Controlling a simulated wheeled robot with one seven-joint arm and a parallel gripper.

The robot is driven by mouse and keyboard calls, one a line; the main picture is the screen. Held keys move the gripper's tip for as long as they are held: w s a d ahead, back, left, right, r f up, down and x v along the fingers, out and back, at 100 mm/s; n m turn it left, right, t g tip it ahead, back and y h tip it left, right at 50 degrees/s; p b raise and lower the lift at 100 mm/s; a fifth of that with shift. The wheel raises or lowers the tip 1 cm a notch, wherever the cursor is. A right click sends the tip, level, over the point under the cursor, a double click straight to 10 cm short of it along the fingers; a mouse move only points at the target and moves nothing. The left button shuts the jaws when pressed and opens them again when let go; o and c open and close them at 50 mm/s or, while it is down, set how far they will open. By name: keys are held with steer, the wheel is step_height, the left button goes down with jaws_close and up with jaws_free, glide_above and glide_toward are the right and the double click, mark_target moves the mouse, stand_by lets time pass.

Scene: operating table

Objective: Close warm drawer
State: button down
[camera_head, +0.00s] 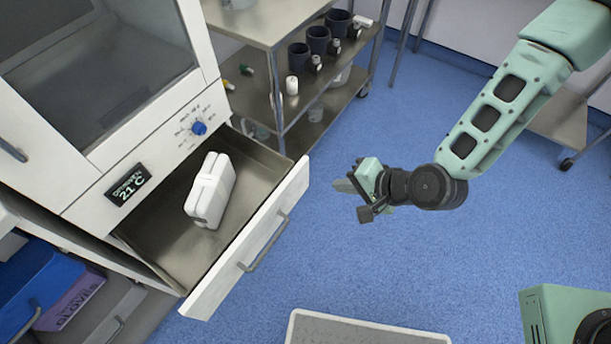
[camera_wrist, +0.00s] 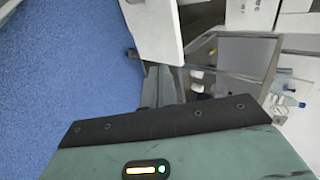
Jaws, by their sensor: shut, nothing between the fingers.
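The warm drawer (camera_head: 150,240) is pulled open from the white cabinet in the head view. Its white front panel (camera_head: 215,287) has a bar handle (camera_head: 268,243) on the outer face. A white twin-shaped container (camera_head: 211,190) sits inside on the metal floor. My gripper (camera_head: 345,186) is shut and empty, to the right of the drawer front and apart from it. In the wrist view the closed fingers (camera_wrist: 160,84) point toward a white panel (camera_wrist: 152,28), probably the drawer front.
The cabinet carries a display (camera_head: 128,185) reading "DRAWER 21°C" and a blue knob (camera_head: 199,128). A metal cart (camera_head: 255,22) with dark cups and bottles stands behind the drawer. Blue floor (camera_head: 400,270) is clear around my gripper. A grey-topped surface (camera_head: 350,333) lies at the bottom.

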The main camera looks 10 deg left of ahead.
mark_target(295, 178)
steer(key=x, duration=0.3)
steer(key=a+r+x, duration=0.1)
steer(key=x, duration=0.6)
steer(key=shift+w+a+r+p, duration=0.2)
steer(key=shift+w+p, duration=0.05)
steer(key=shift+p, duration=0.15)
steer(key=shift+w+a, duration=0.25)
steer(key=shift+a, duration=0.35)
